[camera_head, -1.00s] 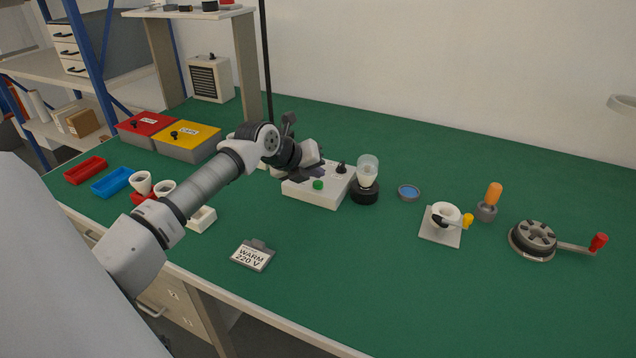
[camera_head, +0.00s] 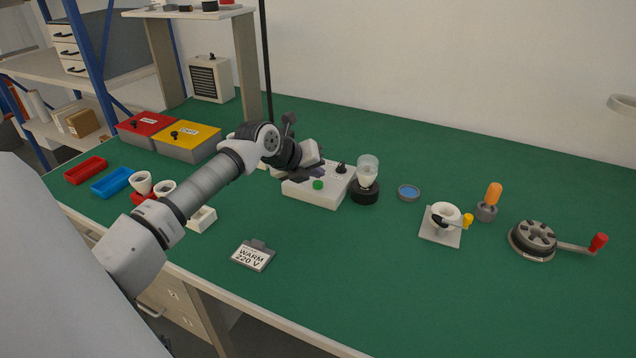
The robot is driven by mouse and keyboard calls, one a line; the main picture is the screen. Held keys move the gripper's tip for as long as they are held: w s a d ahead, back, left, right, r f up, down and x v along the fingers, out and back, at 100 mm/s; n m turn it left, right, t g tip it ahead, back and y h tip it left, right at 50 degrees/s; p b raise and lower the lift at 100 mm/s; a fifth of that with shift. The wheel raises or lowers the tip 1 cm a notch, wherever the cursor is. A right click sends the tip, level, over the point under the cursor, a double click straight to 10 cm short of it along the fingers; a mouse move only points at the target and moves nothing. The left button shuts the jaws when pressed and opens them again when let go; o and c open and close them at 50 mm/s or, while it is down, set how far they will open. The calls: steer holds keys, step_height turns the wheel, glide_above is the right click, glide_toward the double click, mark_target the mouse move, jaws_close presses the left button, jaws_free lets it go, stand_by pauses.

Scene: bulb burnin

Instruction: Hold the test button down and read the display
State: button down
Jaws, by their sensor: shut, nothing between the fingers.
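The white test box (camera_head: 320,198) stands on the green bench near the middle, with a green button (camera_head: 318,184) at its front and a black knob (camera_head: 341,168) toward its back. My gripper (camera_head: 306,177) is shut and empty. It is low over the left part of the box, just left of and behind the green button. I cannot tell whether it touches a part of the box. The gripper and wrist cover the box's left and back top, and no display reading shows. A bulb (camera_head: 368,172) stands upright in a black socket (camera_head: 364,193) at the box's right.
A card reading WARM 220 V (camera_head: 253,256) lies in front. Red (camera_head: 152,123) and yellow (camera_head: 190,141) lidded boxes stand back left, with red and blue trays nearby. A blue-topped dish (camera_head: 409,192), a white ring holder (camera_head: 441,228) and a cranked wheel (camera_head: 534,240) are at right.

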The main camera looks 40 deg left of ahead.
mark_target(314, 189)
steer(key=shift+f+b, duration=0.45)
steer(key=shift+f+b, duration=0.45)
stand_by(0.7)
steer(key=shift+r, duration=0.1)
stand_by(1.5)
steer(key=shift+r+p, duration=0.35)
steer(key=shift+r, duration=0.45)
steer(key=shift+r+p, duration=1.15)
steer(key=shift+r, duration=1.4)
steer(key=shift+s+f, duration=0.1)
steer(key=shift+f, duration=0.05)
